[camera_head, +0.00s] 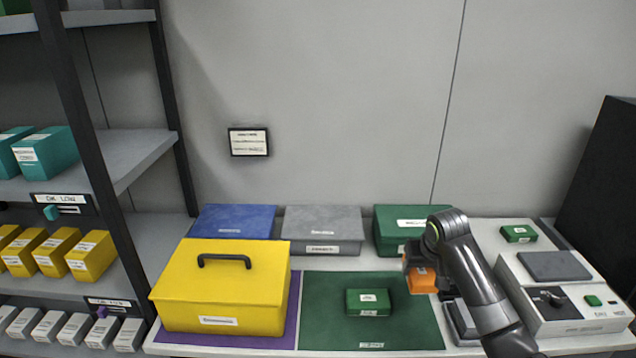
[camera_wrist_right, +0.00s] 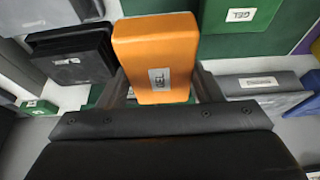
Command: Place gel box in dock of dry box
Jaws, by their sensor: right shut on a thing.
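My right gripper (camera_head: 414,268) is shut on an orange gel box (camera_head: 422,280) and holds it by the right edge of the green mat (camera_head: 330,325). In the right wrist view the orange box (camera_wrist_right: 158,60) sits between the two fingers, its GEL label facing the camera. A green box (camera_head: 369,302) lies on the mat; in the wrist view it (camera_wrist_right: 240,14) also reads GEL. I cannot tell which thing is the dry box or where its dock is. My left gripper is not in view.
A yellow handled case (camera_head: 222,290) stands on a purple mat at left. Blue (camera_head: 232,222), grey (camera_head: 322,228) and green (camera_head: 400,225) boxes line the back. A white machine (camera_head: 560,300) is at right, a dark-topped unit (camera_head: 461,322) beside the mat. Shelves (camera_head: 150,160) stand left.

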